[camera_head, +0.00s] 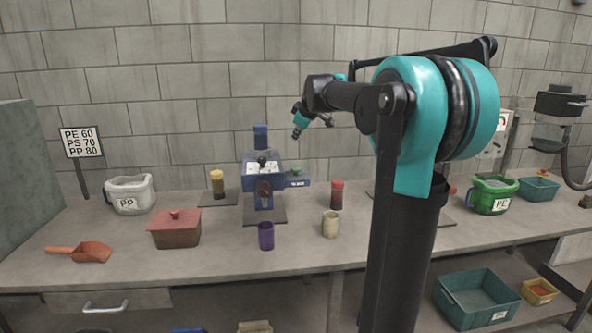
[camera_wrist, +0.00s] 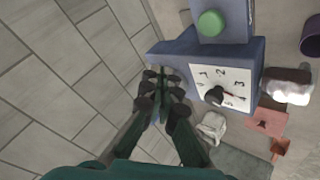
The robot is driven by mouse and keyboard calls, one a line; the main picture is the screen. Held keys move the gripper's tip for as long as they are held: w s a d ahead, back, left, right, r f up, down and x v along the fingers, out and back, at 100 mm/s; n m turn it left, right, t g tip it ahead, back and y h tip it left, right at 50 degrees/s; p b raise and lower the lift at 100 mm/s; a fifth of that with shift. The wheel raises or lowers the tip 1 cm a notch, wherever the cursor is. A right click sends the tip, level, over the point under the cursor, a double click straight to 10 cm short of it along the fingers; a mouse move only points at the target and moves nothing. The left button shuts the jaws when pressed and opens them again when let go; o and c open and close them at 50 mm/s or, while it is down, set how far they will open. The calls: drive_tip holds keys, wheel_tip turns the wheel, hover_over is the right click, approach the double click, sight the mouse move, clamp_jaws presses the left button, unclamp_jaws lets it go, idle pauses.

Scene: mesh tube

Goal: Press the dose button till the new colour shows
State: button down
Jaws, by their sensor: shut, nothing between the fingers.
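The blue dosing machine (camera_head: 263,183) stands on the bench against the wall, with a white dial on its front; the dial (camera_wrist: 223,85) shows large in the wrist view with numbers and a dark pointer. A green round button (camera_head: 296,171) sits on a blue block at the machine's right side, and it shows at the top of the wrist view (camera_wrist: 210,22). My gripper (camera_head: 297,134) is shut and empty, up in the air above and right of the machine. In the wrist view its fingertips (camera_wrist: 162,85) overlap the machine's edge, apart from the button. Contact cannot be told.
A purple cup (camera_head: 266,236) and a beige cup (camera_head: 330,224) stand in front. A red-topped jar (camera_head: 336,194) is to the right and a yellow-topped jar (camera_head: 217,184) to the left. A red lidded box (camera_head: 174,229) and white PP jug (camera_head: 130,194) lie further left.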

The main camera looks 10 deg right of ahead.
sight(297, 169)
drive_tip(key=shift+f, duration=0.1)
drive_tip(key=shift+f, duration=4.35)
drive_tip(key=shift+f, duration=0.1)
drive_tip(key=shift+f, duration=0.3)
drive_tip(key=shift+f, duration=0.8)
drive_tip(key=shift+r, duration=1.2)
